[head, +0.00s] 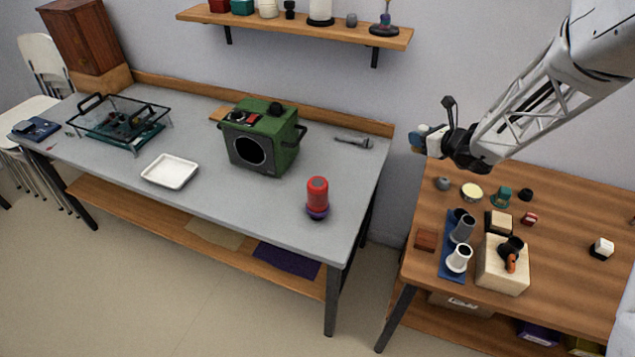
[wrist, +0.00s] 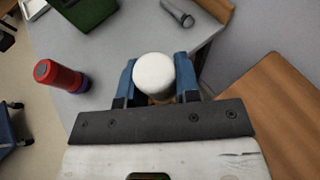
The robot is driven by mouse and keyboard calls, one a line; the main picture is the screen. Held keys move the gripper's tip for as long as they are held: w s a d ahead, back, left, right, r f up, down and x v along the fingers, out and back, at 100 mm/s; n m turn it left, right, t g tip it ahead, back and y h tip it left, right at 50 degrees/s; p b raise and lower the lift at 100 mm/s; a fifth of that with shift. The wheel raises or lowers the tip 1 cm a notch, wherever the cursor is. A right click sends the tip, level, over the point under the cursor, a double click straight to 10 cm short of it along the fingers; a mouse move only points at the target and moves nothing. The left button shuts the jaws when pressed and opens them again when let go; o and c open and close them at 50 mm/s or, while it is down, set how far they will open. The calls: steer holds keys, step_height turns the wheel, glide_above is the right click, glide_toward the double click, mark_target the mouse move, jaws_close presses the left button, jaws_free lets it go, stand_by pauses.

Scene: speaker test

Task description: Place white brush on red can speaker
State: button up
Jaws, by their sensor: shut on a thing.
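The white brush (wrist: 153,72) is between the two blue fingers of my gripper (wrist: 157,84) in the wrist view, its round white end showing. In the head view my gripper (head: 428,140) holds the white brush (head: 436,143) in the air, near the gap between the two tables. The red can speaker (head: 317,190) stands upright on a purple base near the right front of the grey table. It also shows in the wrist view (wrist: 60,77), left of my gripper and apart from the brush.
The grey table (head: 225,195) also bears a green box (head: 262,138), a white tray (head: 170,171), a glass-topped frame (head: 120,122) and a microphone (head: 353,141). The wooden table (head: 560,215) at right holds several small items. A shelf (head: 300,30) hangs above.

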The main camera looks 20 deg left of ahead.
steer(key=s+a+n+g, duration=0.1)
steer(key=s+a, duration=0.3)
steer(key=s, duration=0.6)
steer(key=s+a+n+g+y, duration=0.1)
steer(key=s+a, duration=0.3)
steer(key=s, duration=0.6)
steer(key=s+a+n+g, duration=0.2)
steer(key=s+a, duration=0.3)
steer(key=s, duration=0.6)
steer(key=shift+r+y, duration=0.3)
steer(key=shift+r, duration=0.1)
steer(key=shift+a, duration=0.15)
glide_above(317, 182)
steer(key=shift+f, duration=0.75)
steer(key=shift+f, duration=0.15)
steer(key=shift+f, duration=1.65)
steer(key=shift+f, duration=0.15)
